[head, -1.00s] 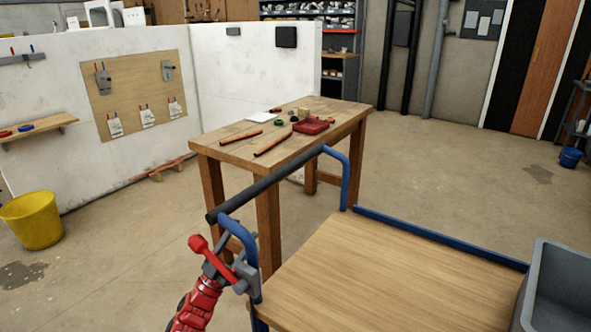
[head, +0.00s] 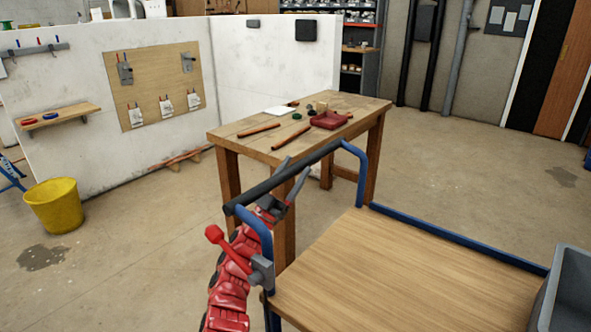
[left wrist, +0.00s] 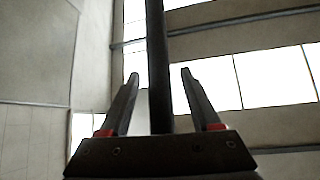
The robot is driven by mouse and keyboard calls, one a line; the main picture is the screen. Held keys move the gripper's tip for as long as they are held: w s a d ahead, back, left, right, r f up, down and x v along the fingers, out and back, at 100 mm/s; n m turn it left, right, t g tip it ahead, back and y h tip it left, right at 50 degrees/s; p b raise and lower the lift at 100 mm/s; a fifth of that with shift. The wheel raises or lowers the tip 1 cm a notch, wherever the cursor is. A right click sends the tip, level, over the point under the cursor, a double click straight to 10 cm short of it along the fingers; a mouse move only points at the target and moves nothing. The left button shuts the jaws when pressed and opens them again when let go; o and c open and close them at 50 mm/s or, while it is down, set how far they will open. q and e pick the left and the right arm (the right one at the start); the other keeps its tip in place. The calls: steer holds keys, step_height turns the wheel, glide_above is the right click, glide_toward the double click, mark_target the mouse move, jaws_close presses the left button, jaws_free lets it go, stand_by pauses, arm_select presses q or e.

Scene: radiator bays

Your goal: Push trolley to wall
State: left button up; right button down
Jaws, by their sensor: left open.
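The trolley has a wooden deck (head: 410,270), a blue tubular frame and a black handle bar (head: 262,187) at its near left end. A red lever with a round knob (head: 213,234) and a grey clamp sits on the frame's left post. My left gripper (head: 295,170) is open at the handle bar. In the left wrist view the dark bar (left wrist: 158,70) runs between the two spread fingers of the left gripper (left wrist: 159,78); contact cannot be told. A white wall (head: 275,75) stands behind the workbench. My right gripper is not in view.
A wooden workbench (head: 235,138) with pipes and a red tray (head: 329,120) stands just beyond the handle. A grey bin (head: 572,290) sits on the trolley's right end. A yellow bucket (head: 55,207) stands at left. Floor right of the bench is clear.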

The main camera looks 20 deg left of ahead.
arm_select(q)
steer(key=shift+w+d+r, duration=0.2)
steer(key=shift+w+r, duration=0.05)
steer(key=shift+r, duration=0.1)
steer(key=shift+c, duration=0.2)
jaws_close()
steer(key=shift+f, duration=0.1)
stand_by(0.9)
